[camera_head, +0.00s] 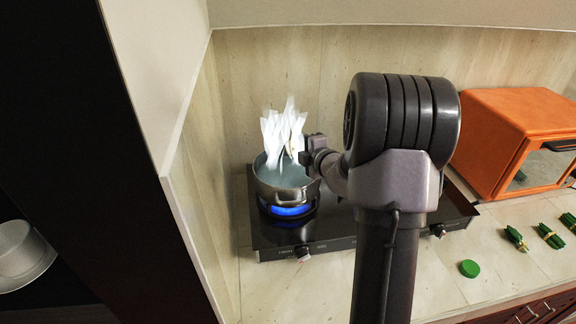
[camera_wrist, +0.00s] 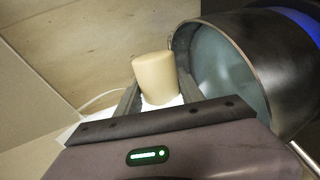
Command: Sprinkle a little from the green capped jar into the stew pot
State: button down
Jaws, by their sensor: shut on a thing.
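The stew pot (camera_head: 286,193) is a grey metal pot with pale liquid, on a lit left burner with a blue flame. My gripper (camera_head: 306,157) is at its right rim, partly behind my arm. In the wrist view, my gripper (camera_wrist: 157,98) is shut on a cream cylindrical body (camera_wrist: 154,72), likely the jar, with no green cap on the end that shows. The pot (camera_wrist: 225,75) lies close on its right, seen turned sideways, so the jar appears strongly tilted relative to the pot. White steam hides the jar in the head view. A green round cap (camera_head: 469,268) lies on the counter.
The black hob (camera_head: 330,232) has knobs along its front. An orange oven (camera_head: 515,140) stands at the right. Green tied bundles (camera_head: 516,238) lie on the counter before it. A wall is close to the pot's left. Counter (camera_head: 390,290) in front is mostly clear.

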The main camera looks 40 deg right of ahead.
jog(key=shift+f+b, duration=0.2)
jog(key=shift+b, duration=0.2)
dwell(0.4)
jog(key=shift+a+r+n+h+b, duration=0.15)
jog(key=shift+n+h+b, duration=0.05)
jog(key=shift+n+b, duration=0.3)
jog(key=shift+a+r+n+h+b, duration=0.1)
jog(key=shift+r+n+h+b, duration=0.1)
jog(key=shift+n+b, duration=0.3)
dwell(2.5)
